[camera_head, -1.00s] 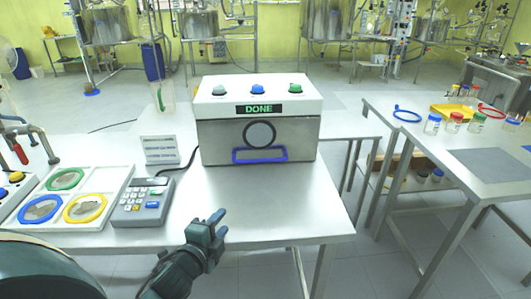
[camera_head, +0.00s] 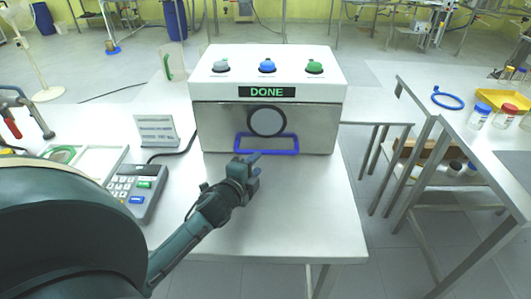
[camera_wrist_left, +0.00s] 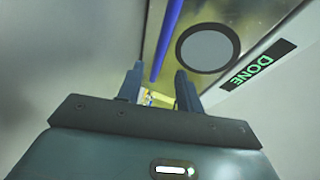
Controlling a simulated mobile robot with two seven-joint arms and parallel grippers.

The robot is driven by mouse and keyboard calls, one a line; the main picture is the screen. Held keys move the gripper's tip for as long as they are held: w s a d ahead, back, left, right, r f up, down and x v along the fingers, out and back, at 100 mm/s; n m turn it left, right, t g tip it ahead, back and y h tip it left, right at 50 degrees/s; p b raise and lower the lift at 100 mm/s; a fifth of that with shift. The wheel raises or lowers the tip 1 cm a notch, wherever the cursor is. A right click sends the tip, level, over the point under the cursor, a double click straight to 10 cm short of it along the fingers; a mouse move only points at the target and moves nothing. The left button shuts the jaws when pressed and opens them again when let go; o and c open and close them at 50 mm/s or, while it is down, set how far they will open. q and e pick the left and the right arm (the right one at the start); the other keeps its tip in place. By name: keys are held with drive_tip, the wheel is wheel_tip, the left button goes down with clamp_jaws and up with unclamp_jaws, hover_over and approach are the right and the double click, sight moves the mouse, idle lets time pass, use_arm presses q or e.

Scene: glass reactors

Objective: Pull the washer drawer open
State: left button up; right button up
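The washer (camera_head: 266,98) is a white-topped box with a metal front, a round window (camera_head: 267,122) and a display reading DONE. A blue rectangular handle (camera_head: 266,151) frames the lower part of its front, and the drawer looks closed. My left gripper (camera_head: 253,158) is just in front of the handle, near its lower left side. In the left wrist view its two fingers (camera_wrist_left: 160,85) are apart, with the blue handle bar (camera_wrist_left: 168,38) ahead between the fingertips. I cannot tell whether they touch it. My right gripper is not in view.
A keypad device (camera_head: 136,187) and a small sign (camera_head: 157,132) stand left of the washer. The table (camera_head: 300,210) in front of the washer is clear. A second table (camera_head: 510,165) to the right holds jars, a blue ring (camera_head: 447,101) and a yellow tray (camera_head: 500,99).

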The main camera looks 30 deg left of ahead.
sight(266, 153)
use_arm(q)
drive_tip(key=x, duration=0.7)
drive_tip(key=shift+c, duration=0.5)
clamp_jaws()
